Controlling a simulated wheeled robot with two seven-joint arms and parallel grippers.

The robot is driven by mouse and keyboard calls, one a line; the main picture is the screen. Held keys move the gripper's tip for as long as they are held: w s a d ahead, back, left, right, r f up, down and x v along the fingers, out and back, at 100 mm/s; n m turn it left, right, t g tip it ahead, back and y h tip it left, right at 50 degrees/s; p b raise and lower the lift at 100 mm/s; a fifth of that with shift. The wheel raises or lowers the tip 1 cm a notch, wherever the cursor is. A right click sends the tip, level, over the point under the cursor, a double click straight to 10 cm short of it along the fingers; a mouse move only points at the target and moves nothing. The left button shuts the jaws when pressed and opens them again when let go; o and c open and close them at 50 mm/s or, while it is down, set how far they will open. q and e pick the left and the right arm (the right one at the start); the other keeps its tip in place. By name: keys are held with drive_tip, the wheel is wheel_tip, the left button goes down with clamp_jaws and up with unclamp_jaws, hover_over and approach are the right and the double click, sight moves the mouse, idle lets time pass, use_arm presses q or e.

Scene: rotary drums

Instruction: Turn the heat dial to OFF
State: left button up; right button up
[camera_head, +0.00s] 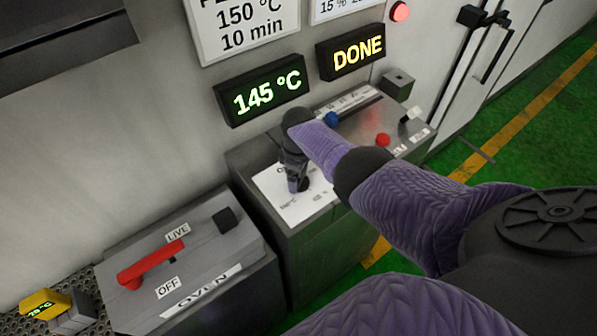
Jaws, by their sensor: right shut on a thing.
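The heat dial's white plate (292,209) lies on top of a grey control box below the displays. Part of an "O" label shows at its upper left and small temperature marks along its near edge. My right gripper (299,186) points down onto the plate and is shut on the dial's knob, which the fingers and wrist mostly hide. I cannot read where the dial points. A green display (263,91) reads 145 °C. My left gripper is not in view.
A grey OVEN box (210,262) at lower left carries a red lever (150,264) between LIVE and OFF labels. A DONE display (350,52), red lamp (400,11), blue knob (331,118) and red button (383,140) are near my right arm.

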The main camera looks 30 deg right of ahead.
drive_tip(key=n, duration=0.5)
drive_tip(key=shift+n, duration=0.3)
drive_tip(key=n+b, duration=0.1)
drive_tip(key=n, duration=0.4)
drive_tip(key=shift+n, duration=0.4)
drive_tip(key=shift+w+r, duration=0.1)
drive_tip(key=o, duration=1)
drive_tip(key=shift+c, duration=0.2)
wheel_tip(320, 180, up, 10)
drive_tip(key=p, duration=0.4)
drive_tip(key=shift+d, duration=0.1)
